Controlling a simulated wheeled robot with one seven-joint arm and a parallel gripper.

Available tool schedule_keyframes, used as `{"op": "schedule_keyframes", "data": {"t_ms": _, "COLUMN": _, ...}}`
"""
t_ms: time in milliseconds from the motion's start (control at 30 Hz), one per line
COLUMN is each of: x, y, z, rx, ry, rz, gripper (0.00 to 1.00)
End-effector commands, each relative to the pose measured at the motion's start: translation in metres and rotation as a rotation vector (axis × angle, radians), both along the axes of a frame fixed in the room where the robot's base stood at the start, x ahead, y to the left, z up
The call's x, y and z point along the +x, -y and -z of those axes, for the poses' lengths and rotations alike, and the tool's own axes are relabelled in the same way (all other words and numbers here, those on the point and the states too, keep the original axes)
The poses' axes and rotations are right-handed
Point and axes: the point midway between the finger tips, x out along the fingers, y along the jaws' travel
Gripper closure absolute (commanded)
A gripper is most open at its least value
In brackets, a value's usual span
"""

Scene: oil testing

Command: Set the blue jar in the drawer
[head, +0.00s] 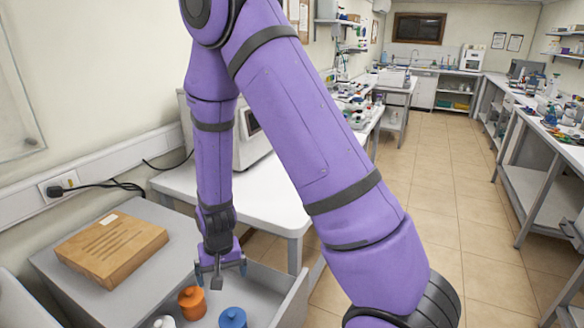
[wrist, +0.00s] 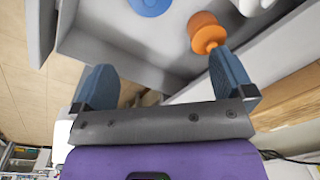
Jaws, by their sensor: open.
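The blue jar (head: 232,318) stands in the open grey drawer (head: 297,302) at the bottom of the head view, partly cut off by the frame edge. It also shows at the top edge of the wrist view (wrist: 150,4). My gripper (head: 221,270) hangs over the drawer, above and behind the blue jar, apart from it. Its two blue fingers are spread with nothing between them in the wrist view (wrist: 161,60).
An orange jar (head: 192,303) stands in the drawer left of the blue one, near my gripper. A white jar (head: 164,322) is partly visible further left. A wooden block (head: 113,248) lies on the grey cabinet top. A white table (head: 262,205) stands behind.

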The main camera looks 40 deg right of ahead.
Motion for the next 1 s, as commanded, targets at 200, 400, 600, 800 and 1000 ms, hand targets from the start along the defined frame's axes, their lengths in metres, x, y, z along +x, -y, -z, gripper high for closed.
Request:
{"op": "schedule_keyframes", "data": {"t_ms": 200, "x": 0.002, "y": 0.005, "z": -0.079, "rx": 0.034, "ry": 0.072, "rz": -0.057, "gripper": 0.0}}
{"op": "schedule_keyframes", "data": {"t_ms": 400, "x": -0.009, "y": 0.012, "z": -0.145, "rx": 0.047, "ry": 0.131, "rz": -0.112, "gripper": 0.0}}
{"op": "schedule_keyframes", "data": {"t_ms": 600, "x": -0.03, "y": 0.022, "z": -0.205, "rx": 0.044, "ry": 0.191, "rz": -0.166, "gripper": 0.0}}
{"op": "schedule_keyframes", "data": {"t_ms": 800, "x": -0.061, "y": 0.033, "z": -0.258, "rx": 0.026, "ry": 0.25, "rz": -0.215, "gripper": 0.0}}
{"op": "schedule_keyframes", "data": {"t_ms": 1000, "x": -0.099, "y": 0.044, "z": -0.303, "rx": -0.005, "ry": 0.308, "rz": -0.259, "gripper": 0.0}}
